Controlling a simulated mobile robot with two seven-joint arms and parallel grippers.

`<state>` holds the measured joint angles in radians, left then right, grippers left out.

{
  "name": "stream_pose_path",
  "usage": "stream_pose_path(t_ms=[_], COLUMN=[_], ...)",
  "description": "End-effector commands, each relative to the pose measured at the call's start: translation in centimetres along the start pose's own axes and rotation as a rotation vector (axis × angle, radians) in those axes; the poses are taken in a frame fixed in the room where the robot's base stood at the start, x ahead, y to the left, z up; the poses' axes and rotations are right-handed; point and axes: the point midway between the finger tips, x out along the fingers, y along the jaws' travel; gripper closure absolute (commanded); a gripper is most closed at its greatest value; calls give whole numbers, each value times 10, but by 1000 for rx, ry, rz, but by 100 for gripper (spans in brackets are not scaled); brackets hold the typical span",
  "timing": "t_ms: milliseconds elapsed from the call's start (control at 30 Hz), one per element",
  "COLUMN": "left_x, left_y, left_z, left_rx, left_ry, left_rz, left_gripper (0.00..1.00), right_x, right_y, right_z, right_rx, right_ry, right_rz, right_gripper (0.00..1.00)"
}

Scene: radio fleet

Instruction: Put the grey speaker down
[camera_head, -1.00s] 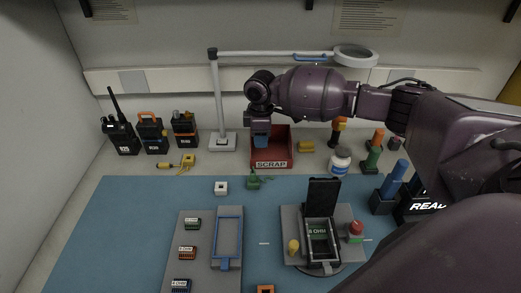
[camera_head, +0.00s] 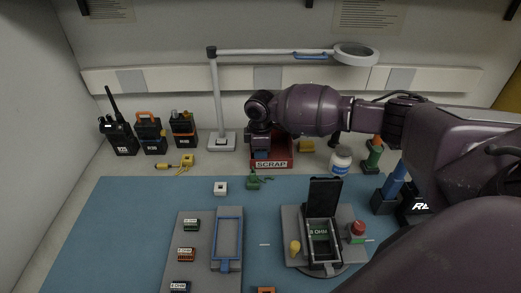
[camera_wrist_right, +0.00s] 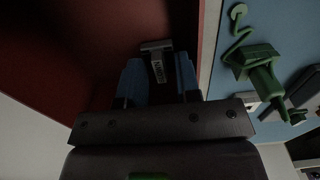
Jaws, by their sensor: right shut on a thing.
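My right gripper (camera_head: 261,152) reaches down from above into the red scrap bin (camera_head: 271,164), behind its labelled front wall. In the right wrist view, its blue fingers (camera_wrist_right: 158,82) are shut on a small grey piece with a printed label, the grey speaker (camera_wrist_right: 157,62). The speaker sticks out past the fingertips, with the dark red inside of the bin (camera_wrist_right: 70,50) around it. In the head view the speaker is hidden behind the gripper and bin wall. I cannot tell whether it touches the bin floor. My left gripper is not in view.
A green piece (camera_head: 254,181) lies on the blue mat (camera_head: 130,215) just in front of the bin. A magnifier lamp (camera_head: 222,100) stands left of the bin, its arm above mine. A white jar (camera_head: 341,160) stands to the right. Several radios (camera_head: 150,135) stand at back left.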

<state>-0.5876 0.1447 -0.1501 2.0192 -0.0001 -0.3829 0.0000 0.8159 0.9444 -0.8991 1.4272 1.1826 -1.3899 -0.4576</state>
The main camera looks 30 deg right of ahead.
Motion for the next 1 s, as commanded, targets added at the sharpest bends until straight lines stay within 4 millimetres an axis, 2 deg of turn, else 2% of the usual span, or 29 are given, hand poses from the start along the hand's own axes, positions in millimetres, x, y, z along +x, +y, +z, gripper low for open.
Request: stream_pose_path(t_ms=[200,233,300,533,667,1000], left_x=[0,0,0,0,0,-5], left_y=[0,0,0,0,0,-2], left_z=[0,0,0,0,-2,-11], left_rx=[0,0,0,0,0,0], left_ry=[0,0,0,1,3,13], left_rz=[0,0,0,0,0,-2], left_gripper=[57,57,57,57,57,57], right_x=[4,4,3,2,-8,-71], right_y=[0,0,0,0,0,0], right_z=[0,0,0,0,-1,-1], right_rx=[0,0,0,-1,-3,-1], right_ry=[0,0,0,0,2,3], right_rz=[0,0,0,0,3,5], right_gripper=[92,68,59,59,59,59])
